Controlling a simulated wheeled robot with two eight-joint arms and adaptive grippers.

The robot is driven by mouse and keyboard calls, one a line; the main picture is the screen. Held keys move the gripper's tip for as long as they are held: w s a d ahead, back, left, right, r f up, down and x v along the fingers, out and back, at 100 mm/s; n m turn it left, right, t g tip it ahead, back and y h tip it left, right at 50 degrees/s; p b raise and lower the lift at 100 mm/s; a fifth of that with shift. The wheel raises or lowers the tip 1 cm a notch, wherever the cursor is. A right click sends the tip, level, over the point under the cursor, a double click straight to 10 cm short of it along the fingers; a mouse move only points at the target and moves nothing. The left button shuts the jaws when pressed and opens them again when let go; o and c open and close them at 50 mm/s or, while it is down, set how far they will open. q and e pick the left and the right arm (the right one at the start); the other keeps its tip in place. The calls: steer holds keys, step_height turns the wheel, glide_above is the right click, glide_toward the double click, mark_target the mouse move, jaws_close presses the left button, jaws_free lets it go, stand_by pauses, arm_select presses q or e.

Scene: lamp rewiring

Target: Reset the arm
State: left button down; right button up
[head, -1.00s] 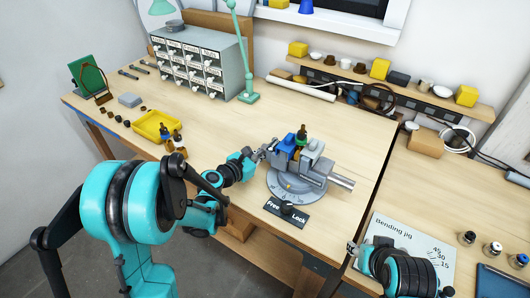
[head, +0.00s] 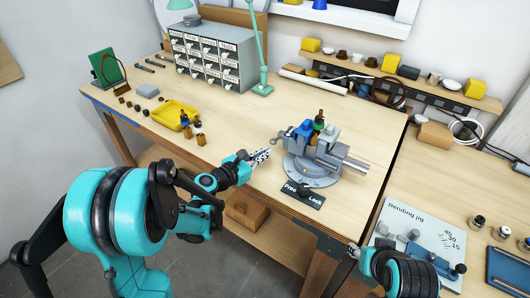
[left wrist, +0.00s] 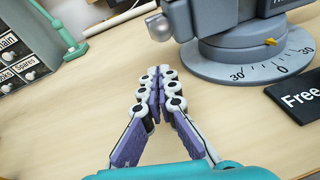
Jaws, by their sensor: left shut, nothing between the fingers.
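My left gripper (head: 264,155) is shut and empty, above the bench to the left of the grey swivel vise (head: 326,152). In the left wrist view its fingers (left wrist: 159,75) meet at the tips, with bare wood beyond them. The vise base (left wrist: 255,55) with its angle scale is at the upper right there, apart from the fingers. The vise has blue and grey parts, with a small dark-topped green piece (head: 319,121) upright at its jaws. My right gripper (head: 354,250) shows only in part at the lower right, and its jaws are unclear.
A Free/Lock plate (head: 303,194) lies before the vise. A yellow tray (head: 174,115) with small bottles beside it, a drawer cabinet (head: 213,55) and a green lamp (head: 262,50) stand behind left. The Bending jig board (head: 405,230) is at right. Bench middle is clear.

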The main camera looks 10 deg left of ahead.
arm_select(q)
steer(key=shift+w, duration=0.15)
steer(key=shift+s+d+r+m, duration=0.1)
steer(key=shift+s+d+m, duration=0.1)
steer(key=shift+s+m, duration=0.2)
steer(key=s+m, duration=0.2)
steer(key=s+d+m+g, duration=0.1)
steer(key=s+m, duration=0.1)
steer(key=m, duration=0.1)
steer(key=s+d+r+m+g+y, duration=0.1)
steer(key=s+m, duration=0.1)
steer(key=shift+r+m, duration=0.1)
steer(key=shift+m, duration=0.2)
steer(key=s+a+f+m+g+y, duration=0.1)
steer(key=s+a+m+g+y, duration=0.1)
steer(key=s+m, duration=0.8)
steer(key=s+a+f+m+g+y, duration=0.1)
steer(key=s+a+m+y, duration=0.3)
steer(key=s+m, duration=0.6)
steer(key=shift+s+a+f+g+y, duration=0.2)
steer(key=shift+s+a+g+y, duration=0.2)
steer(key=shift+s+a+g, duration=0.3)
